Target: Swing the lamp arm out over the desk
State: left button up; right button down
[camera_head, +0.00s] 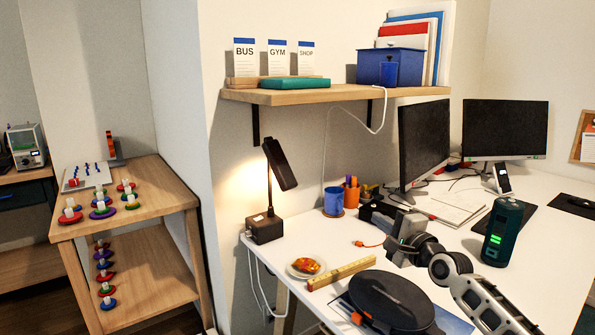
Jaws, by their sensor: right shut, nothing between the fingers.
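The black desk lamp stands at the left end of the white desk. Its square base (265,228) is on the desk near the wall, its thin arm (269,190) rises upright, and its tilted head (280,163) is at the top. The lamp is lit and throws a warm glow on the wall to its left. My right arm comes in from the lower right. My right gripper (373,213) is shut and empty above the desk, to the right of the lamp and clear of it. My left gripper is not in view.
A wooden wall shelf (340,94) hangs above the lamp. A blue mug (333,200) and an orange pen cup (351,194) stand between lamp and gripper. A small plate (305,267), a yellow ruler (341,273) and a dark round object (390,300) lie nearer. Monitors stand behind.

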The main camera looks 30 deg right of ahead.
aim_at(270, 207)
jog(key=i, duration=0.9)
